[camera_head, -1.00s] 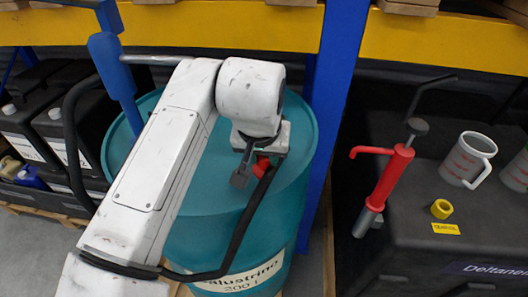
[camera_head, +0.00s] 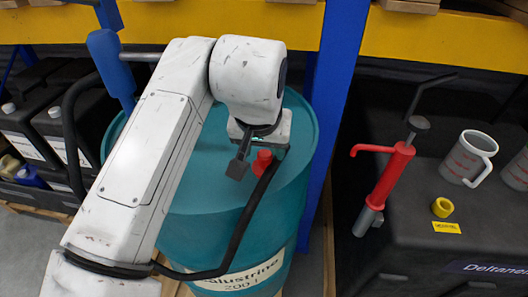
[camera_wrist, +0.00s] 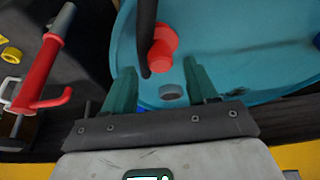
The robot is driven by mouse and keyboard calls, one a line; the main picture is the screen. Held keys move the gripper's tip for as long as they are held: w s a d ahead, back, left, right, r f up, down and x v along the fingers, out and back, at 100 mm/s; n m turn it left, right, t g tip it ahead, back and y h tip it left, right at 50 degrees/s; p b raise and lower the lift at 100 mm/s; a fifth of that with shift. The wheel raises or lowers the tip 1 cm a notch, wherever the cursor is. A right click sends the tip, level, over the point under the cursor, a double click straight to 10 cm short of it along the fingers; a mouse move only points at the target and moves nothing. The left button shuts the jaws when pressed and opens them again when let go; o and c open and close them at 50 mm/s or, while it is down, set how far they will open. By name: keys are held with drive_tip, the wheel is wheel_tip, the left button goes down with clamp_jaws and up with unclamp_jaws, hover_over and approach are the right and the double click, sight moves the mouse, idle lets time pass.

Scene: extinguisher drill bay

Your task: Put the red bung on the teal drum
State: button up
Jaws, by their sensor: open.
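The red bung (camera_head: 262,162) stands on top of the teal drum (camera_head: 205,215), near the right part of its lid. In the wrist view the bung (camera_wrist: 163,48) lies just beyond my fingertips, partly behind a dark bar. My gripper (camera_head: 238,168) is open and empty, to the left of the bung in the head view. In the wrist view the green fingers of my gripper (camera_wrist: 160,68) are apart. A small grey round fitting (camera_wrist: 173,92) shows on the lid between them. I cannot tell whether the bung is seated in an opening.
A blue rack post (camera_head: 340,100) rises right of the drum. Black canisters (camera_head: 35,130) stand at the left.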

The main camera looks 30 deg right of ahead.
drive_tip(key=v, duration=0.9)
drive_tip(key=shift+b, duration=0.4)
drive_tip(key=shift+r, duration=0.15)
